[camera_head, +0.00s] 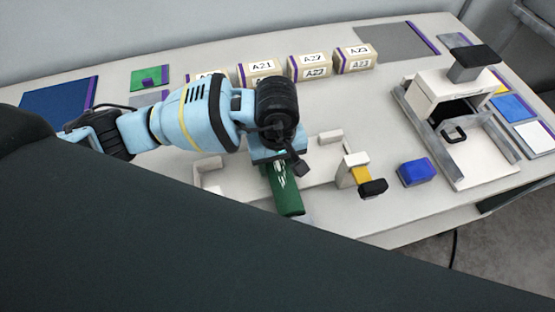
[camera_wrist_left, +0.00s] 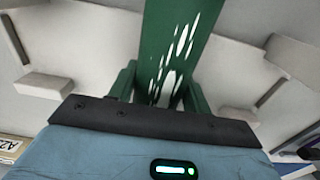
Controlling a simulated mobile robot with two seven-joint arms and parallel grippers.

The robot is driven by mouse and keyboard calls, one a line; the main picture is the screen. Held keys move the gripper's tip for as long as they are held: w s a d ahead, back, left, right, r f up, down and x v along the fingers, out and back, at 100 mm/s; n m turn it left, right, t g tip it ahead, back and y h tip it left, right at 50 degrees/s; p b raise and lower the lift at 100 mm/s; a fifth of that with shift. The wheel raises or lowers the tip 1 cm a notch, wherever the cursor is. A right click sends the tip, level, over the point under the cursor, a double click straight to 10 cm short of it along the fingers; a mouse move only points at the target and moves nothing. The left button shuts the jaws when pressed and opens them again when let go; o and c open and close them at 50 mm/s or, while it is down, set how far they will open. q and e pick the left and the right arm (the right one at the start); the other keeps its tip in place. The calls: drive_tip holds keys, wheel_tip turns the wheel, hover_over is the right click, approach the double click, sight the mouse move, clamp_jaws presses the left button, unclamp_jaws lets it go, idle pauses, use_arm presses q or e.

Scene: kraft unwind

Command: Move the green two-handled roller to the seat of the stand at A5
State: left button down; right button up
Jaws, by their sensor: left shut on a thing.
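The green roller (camera_head: 285,192) is in my left gripper (camera_head: 277,158), over the front middle of the table. Its green body with white slits also fills the top centre of the left wrist view (camera_wrist_left: 181,40). The left gripper is shut on it; dark green parts stand at both sides of the roller there, and I cannot tell whether they are fingers or handles. Pale low blocks (camera_head: 208,166) lie on both sides of the roller. I cannot read an A5 label, so I cannot tell which piece is the stand's seat. My right gripper is not in view.
A pale post with a yellow and black clamp (camera_head: 362,178) and a blue block (camera_head: 416,172) stand to the right. A white and grey machine (camera_head: 465,120) is farther right. Several labelled boxes (camera_head: 309,67) line the back. A large dark shape covers the lower left.

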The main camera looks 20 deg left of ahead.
use_arm(q)
drive_tip(key=shift+w, duration=0.1)
drive_tip(key=c, duration=0.7)
unclamp_jaws()
drive_tip(key=shift+o, duration=0.2)
wheel_tip(320, 180, up, 13)
drive_tip(key=shift+p, duration=0.4)
drive_tip(key=shift+s, duration=0.2)
